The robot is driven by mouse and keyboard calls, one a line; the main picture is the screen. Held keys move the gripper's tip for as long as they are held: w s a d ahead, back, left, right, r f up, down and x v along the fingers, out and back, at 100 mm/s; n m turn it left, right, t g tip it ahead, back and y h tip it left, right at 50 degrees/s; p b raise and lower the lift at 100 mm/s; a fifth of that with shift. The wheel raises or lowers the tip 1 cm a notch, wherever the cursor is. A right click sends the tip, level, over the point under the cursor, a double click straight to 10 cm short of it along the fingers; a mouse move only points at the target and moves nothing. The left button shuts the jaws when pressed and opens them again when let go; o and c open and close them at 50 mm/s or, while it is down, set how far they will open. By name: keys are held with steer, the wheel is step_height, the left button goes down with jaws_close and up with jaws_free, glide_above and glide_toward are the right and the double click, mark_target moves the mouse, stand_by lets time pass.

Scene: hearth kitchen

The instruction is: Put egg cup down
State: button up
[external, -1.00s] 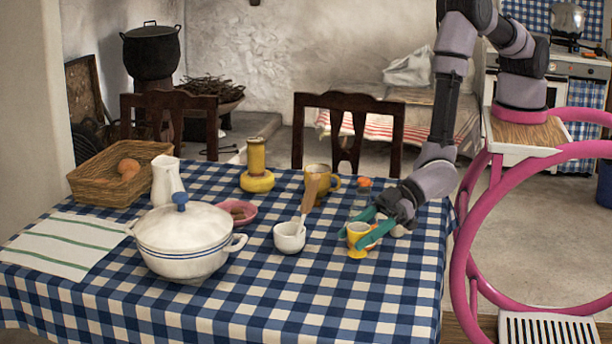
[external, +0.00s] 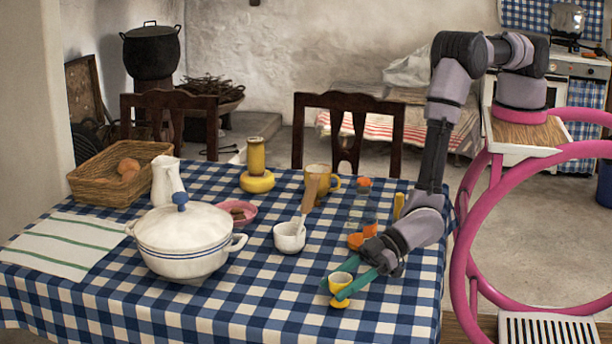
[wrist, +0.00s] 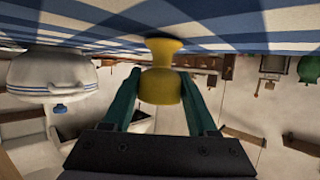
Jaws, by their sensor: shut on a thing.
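The yellow egg cup (external: 340,282) is near the front right of the checked tablecloth in the external view. My gripper (external: 341,287) has its two teal fingers on either side of the cup and is shut on it. In the wrist view the egg cup (wrist: 161,86) is between the fingertips of my gripper (wrist: 161,98). Its flared foot is toward the blue and white cloth. The cup looks upright. I cannot tell whether its foot touches the cloth.
A white lidded pot (external: 185,243) stands to the left, and a white cup (external: 289,237) with a wooden utensil behind-left. Small orange-topped jars (external: 370,227) and an orange item (external: 356,241) stand close behind my gripper. The cloth (external: 270,305) in front and left is clear.

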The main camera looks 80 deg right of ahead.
steer(key=shift+f, duration=0.25)
steer(key=o, duration=1.4)
steer(key=shift+r, duration=0.25)
steer(key=v, duration=1.2)
